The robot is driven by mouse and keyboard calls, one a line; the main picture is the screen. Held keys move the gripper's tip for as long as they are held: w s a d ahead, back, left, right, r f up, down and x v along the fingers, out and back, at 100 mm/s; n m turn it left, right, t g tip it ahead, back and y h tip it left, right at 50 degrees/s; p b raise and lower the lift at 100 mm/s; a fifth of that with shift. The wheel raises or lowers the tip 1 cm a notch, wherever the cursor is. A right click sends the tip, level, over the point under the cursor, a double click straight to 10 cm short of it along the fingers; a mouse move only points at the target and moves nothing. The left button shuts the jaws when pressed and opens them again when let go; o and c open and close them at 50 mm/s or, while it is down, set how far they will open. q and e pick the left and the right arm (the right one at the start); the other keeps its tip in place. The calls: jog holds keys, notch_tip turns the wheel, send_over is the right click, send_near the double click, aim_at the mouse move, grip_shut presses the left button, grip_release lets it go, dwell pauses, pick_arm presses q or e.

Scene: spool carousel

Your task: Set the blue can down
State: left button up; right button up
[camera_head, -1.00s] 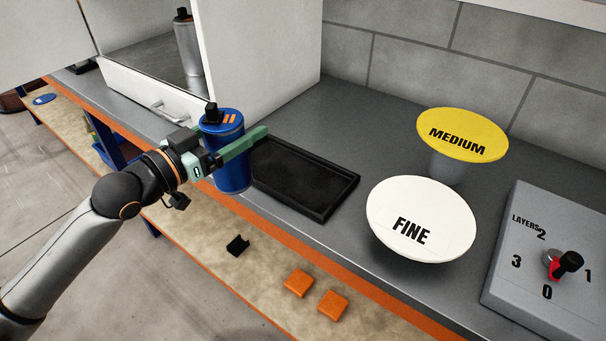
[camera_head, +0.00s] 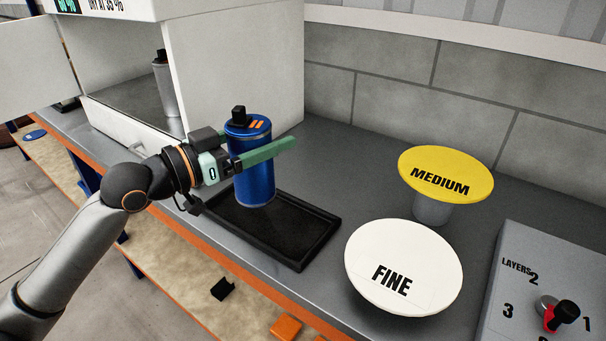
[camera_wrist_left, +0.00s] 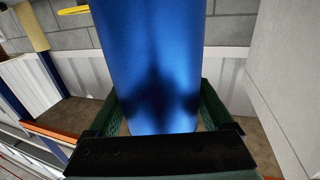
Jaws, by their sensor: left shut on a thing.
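The blue can (camera_head: 255,180) is upright, with a black nozzle and orange marks on its top. My left gripper (camera_head: 262,156) is shut on it, with a green finger across its front. In the left wrist view the blue can (camera_wrist_left: 152,70) fills the middle between the two green fingers (camera_wrist_left: 160,118). In the head view the can is over the back left part of a black tray (camera_head: 290,250). I cannot tell whether its base touches the tray. My right gripper is not in view.
A white cabinet (camera_head: 245,75) stands behind, with a grey can (camera_head: 166,90) inside. To the right are a yellow MEDIUM disc (camera_head: 445,172), a white FINE disc (camera_head: 403,267) and a grey dial box (camera_head: 520,255). The tray's front right part is clear.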

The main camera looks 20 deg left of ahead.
aim_at(251, 204)
pick_arm(q)
jog(key=w+d+f, duration=0.4)
jog(key=d+f, duration=0.1)
jog(key=f, duration=0.4)
jog(key=shift+d+f+b, duration=0.4)
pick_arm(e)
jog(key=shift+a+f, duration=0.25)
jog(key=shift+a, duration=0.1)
pick_arm(q)
jog(key=shift+f, duration=0.15)
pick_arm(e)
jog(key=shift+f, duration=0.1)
pick_arm(q)
jog(key=o, duration=1.4)
jog(key=b+v, duration=0.1)
jog(key=v, duration=0.9)
jog(key=shift+v, duration=0.75)
jog(key=shift+s+a+b, duration=0.1)
jog(key=shift+s+b, duration=0.15)
jog(key=shift+b, duration=0.05)
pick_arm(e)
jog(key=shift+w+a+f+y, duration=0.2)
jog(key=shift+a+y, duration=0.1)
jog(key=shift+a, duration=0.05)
